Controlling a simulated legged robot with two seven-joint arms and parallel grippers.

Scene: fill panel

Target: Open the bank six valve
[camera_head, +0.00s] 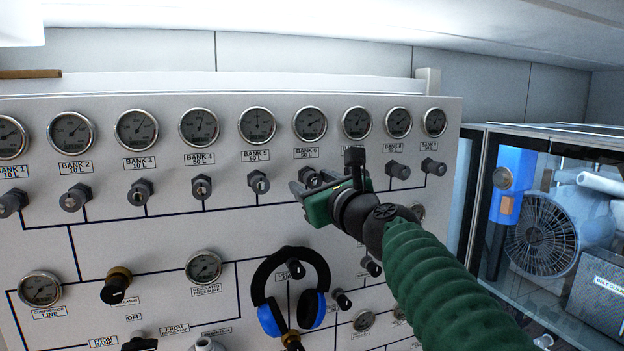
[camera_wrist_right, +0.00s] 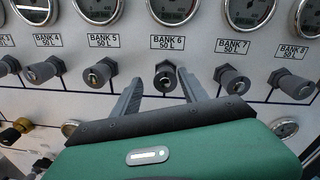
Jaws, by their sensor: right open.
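The bank six valve is a dark knob (camera_wrist_right: 166,78) below the "BANK 6 50 L" label (camera_wrist_right: 165,44) in the right wrist view. In the head view the label (camera_head: 306,153) shows, and the knob (camera_head: 309,176) is partly hidden by my right gripper. My right gripper (camera_wrist_right: 160,88) is open, with one finger on each side of the bank six knob and a gap between. I cannot tell whether the fingers touch it. My left gripper is not in view.
The bank five knob (camera_wrist_right: 98,74) and bank seven knob (camera_wrist_right: 232,80) sit close on either side. Gauges line the panel (camera_head: 230,230) above. Blue and black headphones (camera_head: 290,288) hang lower on it. A glass-fronted cabinet (camera_head: 560,230) with a fan stands at the right.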

